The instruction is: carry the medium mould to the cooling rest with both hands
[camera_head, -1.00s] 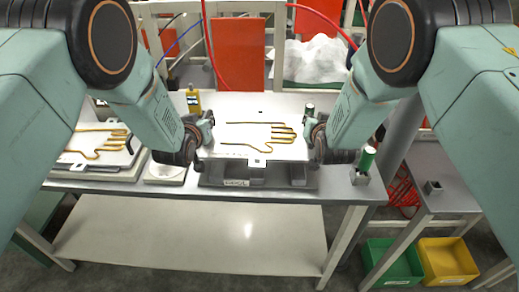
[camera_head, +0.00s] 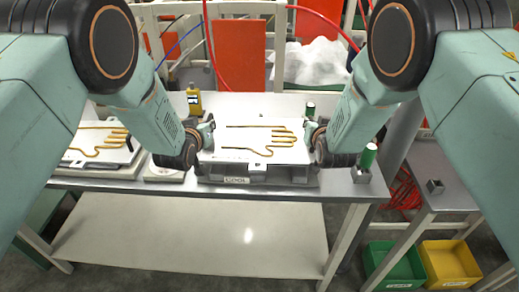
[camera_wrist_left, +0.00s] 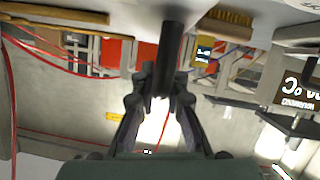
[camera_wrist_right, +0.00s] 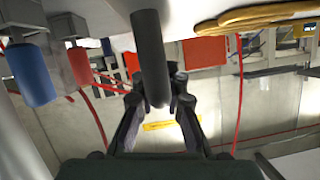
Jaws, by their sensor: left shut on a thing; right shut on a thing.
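The medium mould (camera_head: 240,138), a white plate with a golden hand outline, is level between my two grippers in the head view. It is over the grey cooling rest (camera_head: 205,180), which has a "COOL" label on its front. I cannot tell whether the plate touches the rest. My left gripper (camera_head: 207,138) is shut on the mould's left handle, a dark bar (camera_wrist_left: 172,45) in the left wrist view. My right gripper (camera_head: 314,138) is shut on the right handle, a dark bar (camera_wrist_right: 150,55) in the right wrist view.
Another white mould (camera_head: 88,157) with a golden outline lies at the left of the table. A yellow bottle (camera_head: 194,102) stands behind. A green cylinder (camera_head: 368,156) in a metal holder stands at the right. Green (camera_head: 390,265) and yellow bins (camera_head: 448,265) are on the floor.

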